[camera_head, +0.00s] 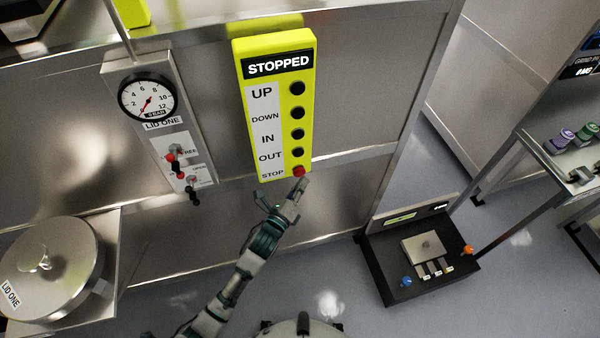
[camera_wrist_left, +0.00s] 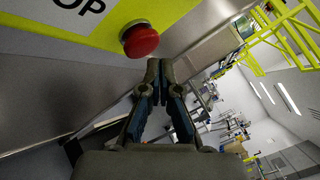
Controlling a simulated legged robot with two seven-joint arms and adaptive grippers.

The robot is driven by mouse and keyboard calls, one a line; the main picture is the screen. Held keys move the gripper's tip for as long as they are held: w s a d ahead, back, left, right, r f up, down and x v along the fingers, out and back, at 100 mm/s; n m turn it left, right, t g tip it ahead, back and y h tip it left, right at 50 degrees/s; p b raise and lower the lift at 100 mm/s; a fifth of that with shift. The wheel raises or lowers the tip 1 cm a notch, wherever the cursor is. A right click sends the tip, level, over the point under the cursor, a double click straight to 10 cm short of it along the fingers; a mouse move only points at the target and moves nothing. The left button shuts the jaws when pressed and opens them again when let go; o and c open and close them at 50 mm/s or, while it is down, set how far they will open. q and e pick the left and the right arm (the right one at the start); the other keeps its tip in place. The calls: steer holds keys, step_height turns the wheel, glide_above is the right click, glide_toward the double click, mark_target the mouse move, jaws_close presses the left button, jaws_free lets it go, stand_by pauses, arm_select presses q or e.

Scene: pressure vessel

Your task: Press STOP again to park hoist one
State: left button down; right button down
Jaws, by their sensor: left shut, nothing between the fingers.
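The yellow hoist panel (camera_head: 277,105) hangs on the steel wall, with a sign reading STOPPED (camera_head: 279,65) at its top. Black buttons run down it beside the labels UP, DOWN, IN and OUT. The red STOP button (camera_head: 299,171) is at the bottom right of the panel. It also shows in the left wrist view as a red mushroom button (camera_wrist_left: 139,39). My left gripper (camera_head: 303,181) is shut and empty, its tips just below the STOP button. In the wrist view its fingertips (camera_wrist_left: 160,66) are beside the button, with a small gap showing. My right gripper is not in view.
Left of the panel is a LID ONE gauge box (camera_head: 147,97) with red and black switches. A round steel lid (camera_head: 45,268) is at the lower left. A black console (camera_head: 420,250) stands on the floor at the right, near a bench (camera_head: 560,160).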

arm_select(q)
steer(key=shift+s+d+p, duration=0.25)
steer(key=shift+s, duration=0.55)
steer(key=shift+s+d+p, duration=0.25)
steer(key=shift+s+d, duration=0.05)
steer(key=shift+s, duration=0.5)
steer(key=shift+s+d+p, duration=0.25)
steer(key=shift+s, duration=0.55)
